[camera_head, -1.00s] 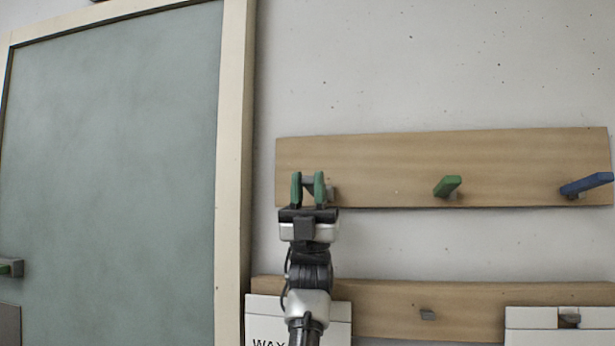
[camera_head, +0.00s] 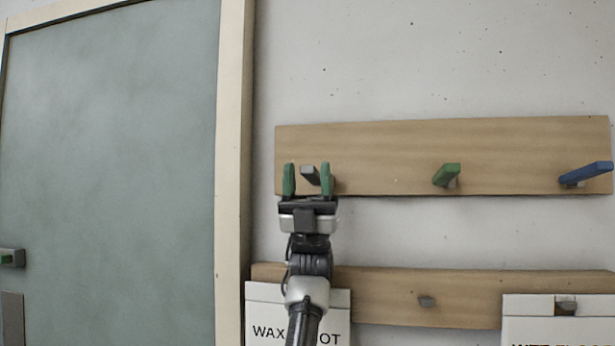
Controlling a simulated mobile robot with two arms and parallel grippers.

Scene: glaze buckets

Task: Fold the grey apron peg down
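The grey apron peg (camera_head: 311,175) sits at the left end of the upper wooden board (camera_head: 385,160). It sticks out and slants up to the left. My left gripper (camera_head: 308,180) is in front of the board, with its two green fingertips apart, one to each side of the grey peg in the picture. Whether the fingers touch the peg cannot be told. The peg's lower part is partly hidden by the right finger. My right gripper is not in view.
A green peg (camera_head: 447,174) and a blue peg (camera_head: 586,173) stick out farther right on the same board. Below is a second board (camera_head: 470,296) with hanging white signs (camera_head: 265,308). A framed grey-green door (camera_head: 110,150) fills the left.

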